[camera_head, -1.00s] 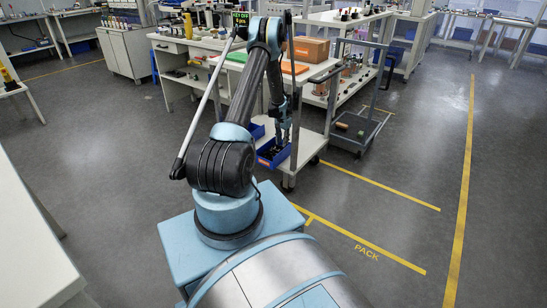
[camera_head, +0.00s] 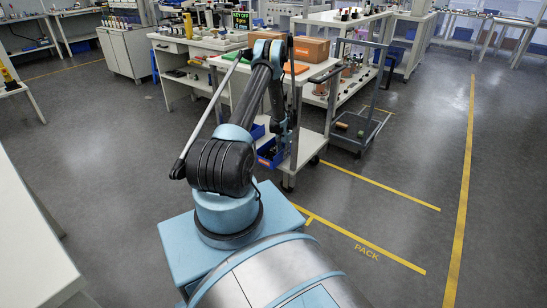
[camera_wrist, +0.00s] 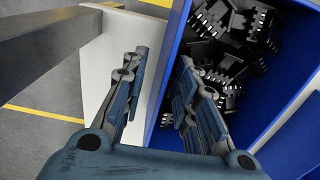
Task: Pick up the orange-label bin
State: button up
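In the wrist view the blue bin (camera_wrist: 168,75) holds several black connectors (camera_wrist: 232,45). My gripper (camera_wrist: 161,57) is open, with one finger on each side of the bin's near wall: the left finger outside over the white shelf, the right finger inside by the connectors. I cannot tell whether either finger touches the wall. In the head view my gripper (camera_head: 284,142) is low at the bin, partly hiding it.
Another blue bin (camera_head: 257,131) stands just behind on the same shelf (camera_head: 304,150). A grey trolley (camera_head: 356,130) is close on the right. Open floor lies to the right.

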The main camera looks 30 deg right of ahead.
jog(key=shift+f, duration=0.25)
grip_shut()
